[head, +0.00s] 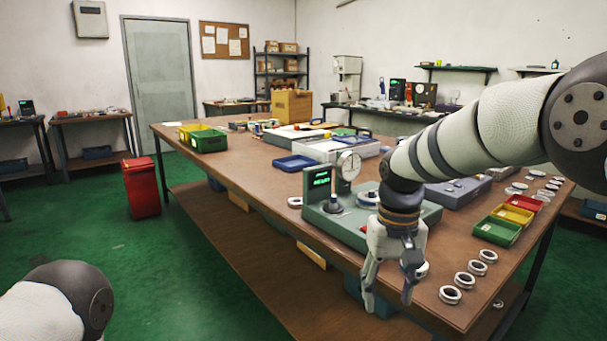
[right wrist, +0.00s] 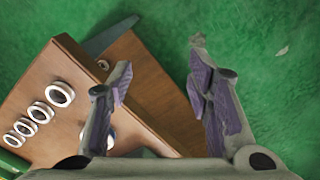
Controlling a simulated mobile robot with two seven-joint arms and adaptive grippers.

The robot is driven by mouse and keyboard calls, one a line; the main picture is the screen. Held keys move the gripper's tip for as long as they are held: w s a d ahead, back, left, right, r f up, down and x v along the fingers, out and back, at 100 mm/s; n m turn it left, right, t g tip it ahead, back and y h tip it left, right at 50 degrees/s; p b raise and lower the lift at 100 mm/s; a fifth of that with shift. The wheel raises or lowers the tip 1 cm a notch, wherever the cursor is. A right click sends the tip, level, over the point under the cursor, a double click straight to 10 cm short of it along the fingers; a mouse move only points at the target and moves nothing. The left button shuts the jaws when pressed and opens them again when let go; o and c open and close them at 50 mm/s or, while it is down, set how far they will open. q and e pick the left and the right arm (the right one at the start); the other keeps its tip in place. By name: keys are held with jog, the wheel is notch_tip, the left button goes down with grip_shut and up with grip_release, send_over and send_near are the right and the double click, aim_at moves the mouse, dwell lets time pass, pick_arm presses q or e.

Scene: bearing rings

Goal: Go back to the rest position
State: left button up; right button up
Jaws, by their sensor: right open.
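My right gripper (head: 389,300) is open in the head view, pointing down at the front edge of the workbench, in front of the teal measuring device (head: 335,212). In the right wrist view the two fingers (right wrist: 160,66) stand apart with nothing between them; the green floor and the bench's corner show beyond. A ring is partly hidden behind the gripper in the head view; in the right wrist view a ring (right wrist: 110,139) shows beside the left finger. Part of my left arm shows at the lower left of the head view, but its gripper is out of the picture.
Several bearing rings (head: 450,295) lie in a row right of my right gripper on the wooden bench (head: 250,180). Green (head: 497,232), red and yellow bins stand behind them. A red bin (head: 141,187) stands on the floor at left. Open green floor lies in front of the bench.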

jog(key=s+d+f, duration=0.1)
jog(key=s+f, duration=0.3)
jog(key=f, duration=0.3)
jog(key=s+d+f+g, duration=0.1)
jog(key=s+f, duration=0.3)
jog(key=f, duration=0.4)
jog(key=s+d+f, duration=0.2)
jog(key=s+f, duration=0.2)
jog(key=f, duration=0.3)
pick_arm(q)
jog(key=shift+w+d, duration=0.3)
jog(key=shift+w, duration=0.5)
pick_arm(e)
jog(key=s+d+f, duration=0.2)
jog(key=s, duration=1.2)
jog(key=s+d+f+g, duration=0.1)
jog(key=s+d+f, duration=0.1)
jog(key=s, duration=1.2)
jog(key=shift+s+d+f+m, duration=0.2)
jog(key=shift+s+f+m, duration=0.1)
jog(key=shift+s, duration=0.1)
